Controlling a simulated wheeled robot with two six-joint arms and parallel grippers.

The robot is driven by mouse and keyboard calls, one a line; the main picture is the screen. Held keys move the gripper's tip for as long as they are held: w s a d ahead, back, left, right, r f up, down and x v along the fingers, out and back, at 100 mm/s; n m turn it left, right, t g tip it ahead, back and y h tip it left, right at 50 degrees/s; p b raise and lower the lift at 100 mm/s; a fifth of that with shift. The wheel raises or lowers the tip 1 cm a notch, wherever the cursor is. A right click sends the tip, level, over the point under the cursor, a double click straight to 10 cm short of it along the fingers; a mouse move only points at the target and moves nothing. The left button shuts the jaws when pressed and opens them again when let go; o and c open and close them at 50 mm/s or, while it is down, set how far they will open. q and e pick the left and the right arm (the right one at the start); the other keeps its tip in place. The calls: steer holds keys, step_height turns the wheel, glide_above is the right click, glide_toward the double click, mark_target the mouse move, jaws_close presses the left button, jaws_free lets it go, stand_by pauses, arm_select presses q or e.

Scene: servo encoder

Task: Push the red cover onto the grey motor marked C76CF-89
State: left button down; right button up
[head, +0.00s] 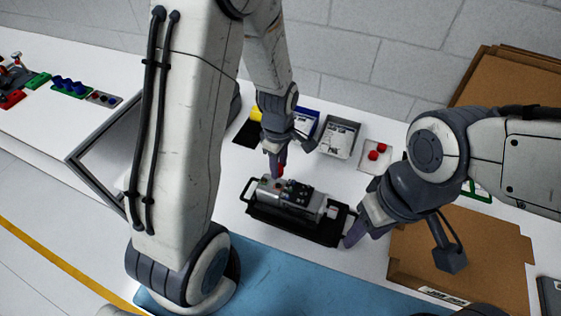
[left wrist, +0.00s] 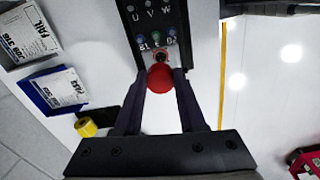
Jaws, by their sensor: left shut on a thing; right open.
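The grey motor (head: 305,207) lies in a black handled tray (head: 322,238) on the white table. Its dark panel with U, V, W marks and coloured studs also shows in the left wrist view (left wrist: 153,22). I cannot read C76CF-89 on it. My left gripper (head: 279,168) is shut on the red cover (left wrist: 160,77), holding it at the motor's left end. In the left wrist view the cover sits right by a round metal connector at the panel's end; I cannot tell whether they touch. My right gripper (head: 353,232) is open at the tray's right end.
A white tray with red caps (head: 373,155), a grey bin (head: 340,137) and a blue bin (head: 305,122) with labels stand behind. A yellow roll (left wrist: 87,127) lies near the bins. A blue mat (head: 275,285) is in front, and flattened cardboard (head: 455,255) at right.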

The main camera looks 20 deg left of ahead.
arm_select(q)
steer(key=b, duration=0.3)
glide_above(280, 186)
steer(key=shift+a+f, duration=0.2)
steer(key=shift+f, duration=2.05)
steer(key=shift+f+b, duration=0.5)
steer(key=shift+b, duration=0.05)
steer(key=shift+d, duration=0.15)
steer(key=shift+f+b, duration=0.35)
steer(key=shift+f, duration=0.3)
steer(key=shift+c, duration=2.1)
jaws_free()
steer(key=shift+r, duration=0.2)
